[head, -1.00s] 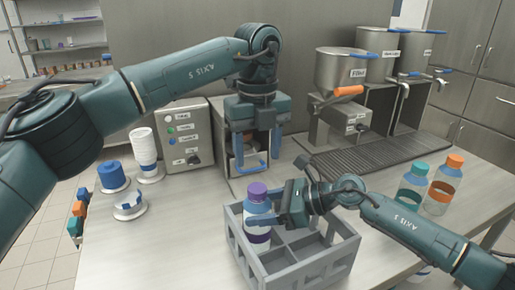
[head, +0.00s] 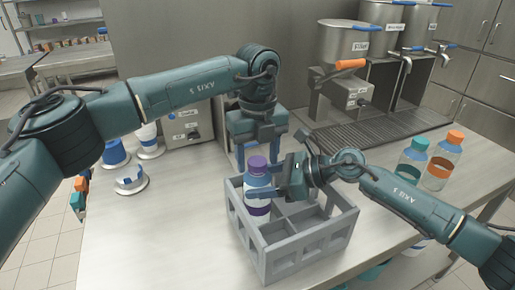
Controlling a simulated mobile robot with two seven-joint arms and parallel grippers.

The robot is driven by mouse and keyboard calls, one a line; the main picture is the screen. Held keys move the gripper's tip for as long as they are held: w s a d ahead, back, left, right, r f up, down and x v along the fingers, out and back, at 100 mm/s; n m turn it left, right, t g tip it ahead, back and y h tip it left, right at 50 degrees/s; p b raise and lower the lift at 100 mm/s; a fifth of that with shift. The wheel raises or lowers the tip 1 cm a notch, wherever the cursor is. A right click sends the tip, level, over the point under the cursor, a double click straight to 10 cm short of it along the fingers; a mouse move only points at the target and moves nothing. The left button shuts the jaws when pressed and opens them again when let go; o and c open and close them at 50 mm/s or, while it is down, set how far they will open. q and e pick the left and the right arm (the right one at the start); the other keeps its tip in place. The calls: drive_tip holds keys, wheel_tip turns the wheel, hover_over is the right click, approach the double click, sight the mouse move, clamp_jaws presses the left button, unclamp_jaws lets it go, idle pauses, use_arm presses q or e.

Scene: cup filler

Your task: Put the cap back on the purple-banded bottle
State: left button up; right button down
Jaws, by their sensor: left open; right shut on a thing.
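The purple-banded bottle (head: 257,210) stands upright in the left rear part of the grey divided crate (head: 297,255). It has a blue collar, and a purple cap (head: 257,163) sits on its top; I cannot tell whether the cap is fully seated. My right gripper (head: 262,193) is shut on the upper part of the bottle from the right. My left gripper (head: 260,160) points down with its blue fingers open, just above and behind the cap. It appears empty. The bottle's lower part is hidden by the crate walls.
A teal-capped bottle (head: 411,165) and an orange-capped bottle (head: 443,161) stand at the right. The table's left front is clear.

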use_arm(q)
drive_tip(key=shift+c, duration=0.2)
drive_tip(key=c, duration=1)
drive_tip(key=m, duration=0.9)
drive_tip(key=shift+m, duration=0.3)
drive_tip(key=m, duration=0.9)
drive_tip(key=shift+m, duration=0.3)
drive_tip(key=o, duration=1.2)
drive_tip(key=shift+c, duration=0.2)
wheel_tip(320, 180, up, 12)
